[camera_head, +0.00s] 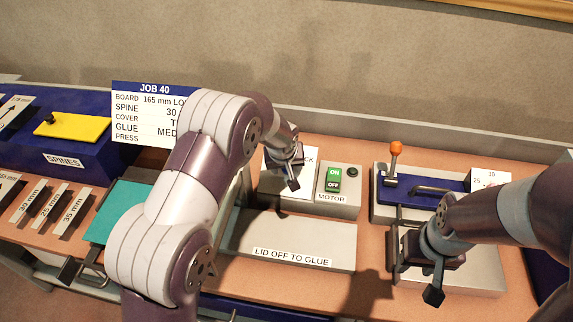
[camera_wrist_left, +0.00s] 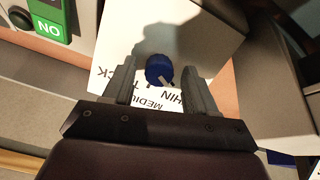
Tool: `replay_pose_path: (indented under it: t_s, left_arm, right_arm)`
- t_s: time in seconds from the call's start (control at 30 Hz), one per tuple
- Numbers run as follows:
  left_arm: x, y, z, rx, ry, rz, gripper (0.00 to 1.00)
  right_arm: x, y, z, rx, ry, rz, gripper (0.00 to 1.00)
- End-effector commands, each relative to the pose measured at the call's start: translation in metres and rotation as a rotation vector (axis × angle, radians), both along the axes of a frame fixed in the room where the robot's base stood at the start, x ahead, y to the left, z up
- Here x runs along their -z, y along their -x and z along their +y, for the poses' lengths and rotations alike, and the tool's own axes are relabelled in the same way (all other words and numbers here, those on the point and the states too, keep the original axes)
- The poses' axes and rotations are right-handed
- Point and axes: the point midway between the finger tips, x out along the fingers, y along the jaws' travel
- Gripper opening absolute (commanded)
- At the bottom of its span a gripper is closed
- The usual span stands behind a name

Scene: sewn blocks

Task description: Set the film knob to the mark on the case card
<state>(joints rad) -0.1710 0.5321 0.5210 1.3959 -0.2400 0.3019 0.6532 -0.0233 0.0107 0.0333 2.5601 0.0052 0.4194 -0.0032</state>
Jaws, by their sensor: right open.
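The case card (camera_head: 150,115) stands at the back left, headed JOB 40; its GLUE line reads "MED", with the rest hidden behind my left arm. The blue film knob (camera_wrist_left: 158,69) sits on a white plate (camera_wrist_left: 125,55) lettered THIN, MEDIUM and THICK. A pale pointer shows at its lower edge, towards the lettering between MEDIUM and THIN. My left gripper (camera_wrist_left: 158,80) is open, one finger on each side of the knob in the wrist view, with gaps visible; its depth is unclear. In the head view the left gripper (camera_head: 284,172) hides the knob. My right gripper (camera_head: 415,275) is open at the right.
A green ON/OFF motor switch (camera_head: 333,179) is right of the plate. A grey lid (camera_head: 290,240) marked LID OFF TO GLUE lies in front. An orange-knobbed lever (camera_head: 395,150) stands at the right. A yellow plate (camera_head: 75,127) and teal sheet (camera_head: 115,212) are left.

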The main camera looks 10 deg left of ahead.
Motion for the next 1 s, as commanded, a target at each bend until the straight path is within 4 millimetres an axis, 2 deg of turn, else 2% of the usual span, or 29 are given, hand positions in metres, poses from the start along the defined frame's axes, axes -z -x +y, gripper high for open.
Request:
replay_pose_path:
  t_s: [0.03,0.13,0.17,1.0]
  left_arm:
    - [-0.0001,0.0,-0.0002,0.0,0.0,0.0,0.39]
    - [-0.0003,0.0,-0.0004,0.0,0.001,0.0,0.07]
    - [-0.0004,0.0,-0.0005,0.0,0.001,0.0,0.03]
    - [-0.0014,-0.0008,-0.0003,0.041,-0.021,-0.004,0.03]
  right_arm:
    - [0.0001,0.0,-0.0001,0.0,0.0,0.0,0.43]
    - [0.0001,0.0,-0.0001,0.0,0.0,0.0,0.43]
    - [0.0001,0.0,-0.0001,0.0,0.0,0.0,0.43]
    - [0.0023,0.0,-0.0001,0.0,0.0,0.0,0.43]
